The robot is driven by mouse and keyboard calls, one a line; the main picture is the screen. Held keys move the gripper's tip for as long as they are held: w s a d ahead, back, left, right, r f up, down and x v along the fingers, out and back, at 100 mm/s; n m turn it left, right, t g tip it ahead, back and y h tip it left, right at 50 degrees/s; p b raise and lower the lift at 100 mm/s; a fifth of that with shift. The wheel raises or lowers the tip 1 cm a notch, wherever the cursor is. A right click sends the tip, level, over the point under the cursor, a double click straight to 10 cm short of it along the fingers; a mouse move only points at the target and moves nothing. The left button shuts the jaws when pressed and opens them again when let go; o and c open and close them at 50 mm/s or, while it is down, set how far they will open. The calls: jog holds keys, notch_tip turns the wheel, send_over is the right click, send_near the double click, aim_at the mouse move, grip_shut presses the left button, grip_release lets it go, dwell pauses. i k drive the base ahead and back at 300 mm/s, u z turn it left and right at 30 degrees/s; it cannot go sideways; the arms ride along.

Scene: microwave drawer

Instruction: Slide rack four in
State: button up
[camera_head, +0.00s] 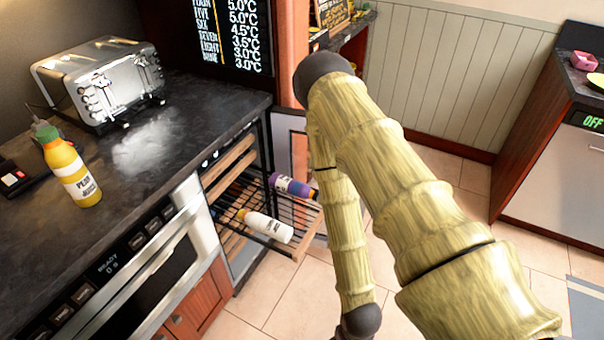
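A wire rack with a wooden front edge (308,240) is pulled out of the open cooler cabinet under the counter. A white bottle (266,226) and a purple bottle (291,185) lie on it. Other racks with wooden fronts (229,161) sit further in, above the pulled-out one. I cannot read any rack numbers. My arm passes in front of the area to the right of the rack and bends down to a dark joint at the bottom of the picture. My gripper is not in view.
The cooler door (290,140) stands open behind the rack. An oven (140,285) is left of the cooler. The counter (190,125) holds a toaster (110,80) and a yellow bottle (72,170). Bare tiled floor (275,290) lies in front of the rack.

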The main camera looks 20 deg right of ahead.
aim_at(306, 240)
jog(key=z, duration=2.1)
jog(key=k, duration=0.4)
jog(key=u, duration=1.1)
